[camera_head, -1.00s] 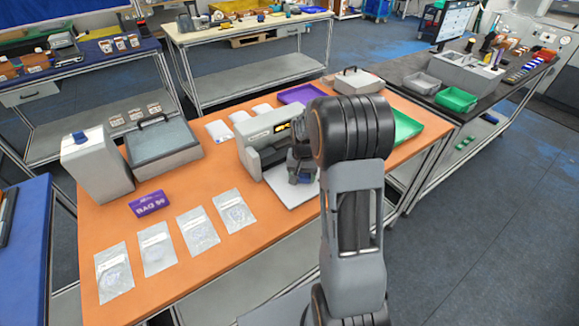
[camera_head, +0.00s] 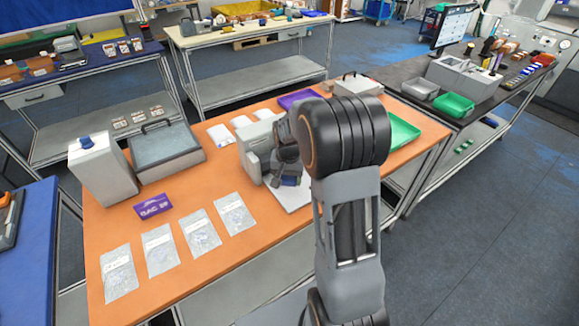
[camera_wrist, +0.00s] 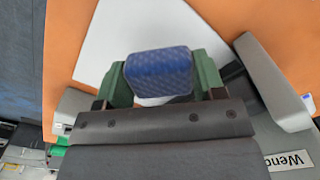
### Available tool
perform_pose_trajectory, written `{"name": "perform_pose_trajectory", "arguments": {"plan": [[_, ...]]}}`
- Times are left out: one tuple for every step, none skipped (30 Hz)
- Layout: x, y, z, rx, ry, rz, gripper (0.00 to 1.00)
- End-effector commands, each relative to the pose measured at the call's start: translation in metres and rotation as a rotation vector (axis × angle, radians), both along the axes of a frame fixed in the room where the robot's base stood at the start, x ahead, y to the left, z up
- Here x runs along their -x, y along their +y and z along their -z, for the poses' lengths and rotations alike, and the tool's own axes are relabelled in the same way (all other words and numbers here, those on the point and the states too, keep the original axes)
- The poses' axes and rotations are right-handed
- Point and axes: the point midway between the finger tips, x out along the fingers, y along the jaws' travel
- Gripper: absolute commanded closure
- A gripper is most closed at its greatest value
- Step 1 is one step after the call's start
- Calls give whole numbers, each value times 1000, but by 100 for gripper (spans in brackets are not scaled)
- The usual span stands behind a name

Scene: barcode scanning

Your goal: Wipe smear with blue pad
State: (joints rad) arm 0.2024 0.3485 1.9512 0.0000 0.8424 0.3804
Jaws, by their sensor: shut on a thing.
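My gripper (camera_wrist: 158,78) is shut on a blue quilted pad (camera_wrist: 160,72), held between its green fingers in the wrist view. The pad is over a white board (camera_wrist: 115,30) on the orange table. In the head view the pad (camera_head: 284,180) shows small and dark blue below my wrist, beside the grey machine (camera_head: 254,145). I cannot tell whether the pad touches the board. No smear can be made out; my gripper and pad hide part of the board.
The grey machine's body (camera_wrist: 272,85) stands close to my gripper. Clear bags (camera_head: 160,248) lie along the orange table's (camera_head: 180,185) front left, with a purple box (camera_head: 153,205) behind them. A green tray (camera_head: 403,136) and a purple tray (camera_head: 298,98) lie on the right and back.

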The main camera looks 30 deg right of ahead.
Motion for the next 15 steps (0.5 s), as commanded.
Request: {"name": "perform_pose_trajectory", "arguments": {"plan": [[0,0,-9,1,-1,-1,59],[0,0,-11,1,-1,-1,59],[0,1,-15,1,-1,-2,59],[0,1,-18,1,-1,-2,59],[0,1,-20,0,0,-2,59],[0,1,-24,0,0,-3,59],[0,1,-27,0,0,-3,59],[0,1,-29,1,-1,-3,59],[0,2,-33,1,-1,-4,59],[0,2,-35,1,-1,-4,59],[0,2,-37,1,-1,-4,59],[0,2,-38,1,-1,-4,59],[0,2,-39,1,-1,-5,59],[0,2,-39,1,-1,-5,59],[0,2,-39,1,-1,-5,59]]}}
